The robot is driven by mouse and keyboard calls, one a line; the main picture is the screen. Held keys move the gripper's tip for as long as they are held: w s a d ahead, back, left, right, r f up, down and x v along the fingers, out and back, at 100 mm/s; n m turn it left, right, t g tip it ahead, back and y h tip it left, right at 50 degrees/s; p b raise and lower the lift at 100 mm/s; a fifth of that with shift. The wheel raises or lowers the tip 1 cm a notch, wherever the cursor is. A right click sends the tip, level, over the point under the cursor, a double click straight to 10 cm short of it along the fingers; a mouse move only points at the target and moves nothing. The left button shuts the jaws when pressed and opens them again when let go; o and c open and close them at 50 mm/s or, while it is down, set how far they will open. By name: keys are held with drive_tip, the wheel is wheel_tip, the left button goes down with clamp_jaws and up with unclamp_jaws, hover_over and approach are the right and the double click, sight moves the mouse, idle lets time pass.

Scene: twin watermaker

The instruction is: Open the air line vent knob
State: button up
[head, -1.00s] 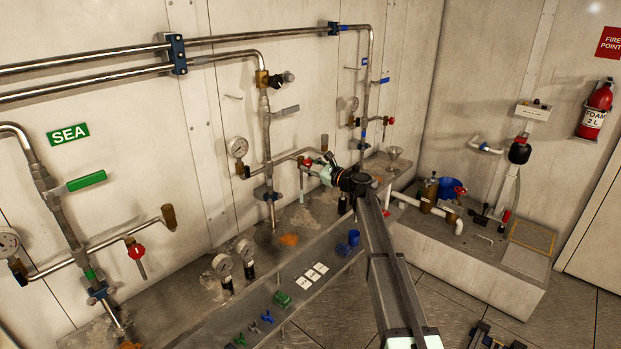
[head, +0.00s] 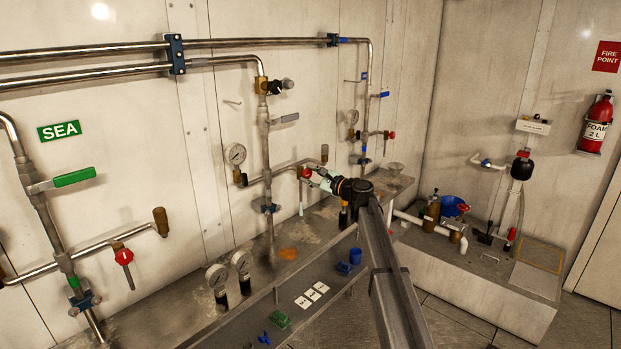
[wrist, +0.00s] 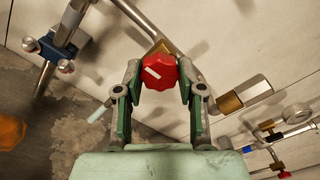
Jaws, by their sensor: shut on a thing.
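The air line vent knob is a red knob (wrist: 159,72) with a white mark on its face, at the centre of the wrist view. In the head view the red knob (head: 306,173) sits on the thin horizontal pipe of the middle pipe run. My gripper (wrist: 158,78) has its two green-padded fingers on either side of the knob, closed on it. In the head view my gripper (head: 312,178) reaches the knob from the right, and the fingers partly cover the knob's stem. The white mark slants in the wrist view.
A brass fitting (wrist: 230,102) ends the pipe right of the knob. A pressure gauge (head: 236,153) stands to its left, and two more gauges (head: 217,277) rise from the bench below. A sloped shelf with white cards (head: 312,294) lies under my arm.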

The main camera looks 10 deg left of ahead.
drive_tip(key=o, duration=1.1)
drive_tip(key=v, duration=1.2)
